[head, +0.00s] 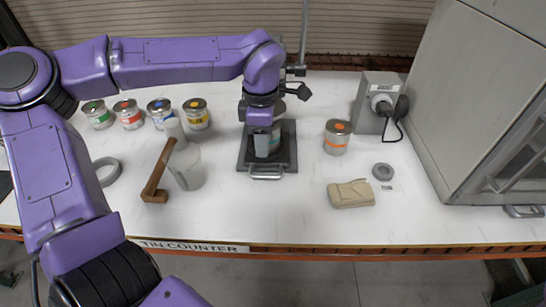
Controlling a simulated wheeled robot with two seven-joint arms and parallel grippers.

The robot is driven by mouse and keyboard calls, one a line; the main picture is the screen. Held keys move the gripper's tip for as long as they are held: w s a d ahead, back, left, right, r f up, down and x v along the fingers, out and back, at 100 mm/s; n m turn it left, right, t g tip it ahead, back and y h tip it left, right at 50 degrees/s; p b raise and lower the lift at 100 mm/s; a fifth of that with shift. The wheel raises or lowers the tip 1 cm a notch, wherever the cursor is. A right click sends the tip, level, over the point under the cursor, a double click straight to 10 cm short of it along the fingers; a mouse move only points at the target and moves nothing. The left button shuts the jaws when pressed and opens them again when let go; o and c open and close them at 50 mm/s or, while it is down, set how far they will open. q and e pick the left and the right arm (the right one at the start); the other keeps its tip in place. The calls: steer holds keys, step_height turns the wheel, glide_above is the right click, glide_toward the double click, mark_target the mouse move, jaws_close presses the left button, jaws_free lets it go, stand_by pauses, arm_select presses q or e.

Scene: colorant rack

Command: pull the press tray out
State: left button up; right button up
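The press tray (285,163) is a dark grey plate on the white counter in the middle of the head view. A light metal handle (266,174) runs along its front edge. My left gripper (266,150) reaches down over the tray from the purple arm, just behind the handle. Its grey fingers point downward and hide part of the tray. I cannot see a clear gap between them, nor whether they touch anything. My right gripper is not in view.
Several paint tins (196,115) stand at the back left. An orange-marked tin (337,137), folded cloth (350,194) and grey machine (376,103) are right. The counter front is clear.

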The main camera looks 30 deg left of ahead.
arm_select(q)
glide_above(261, 176)
steer(key=s, duration=0.1)
step_height(261, 176, down, 5)
steer(key=shift+p, duration=0.3)
steer(key=f, duration=0.1)
steer(key=w+f, duration=0.1)
steer(key=f, duration=0.2)
steer(key=shift+w+f, duration=0.15)
steer(key=shift+w, duration=0.25)
steer(key=shift+s+r, duration=0.2)
steer(key=shift+s, duration=0.2)
steer(key=c, duration=0.4)
jaws_close()
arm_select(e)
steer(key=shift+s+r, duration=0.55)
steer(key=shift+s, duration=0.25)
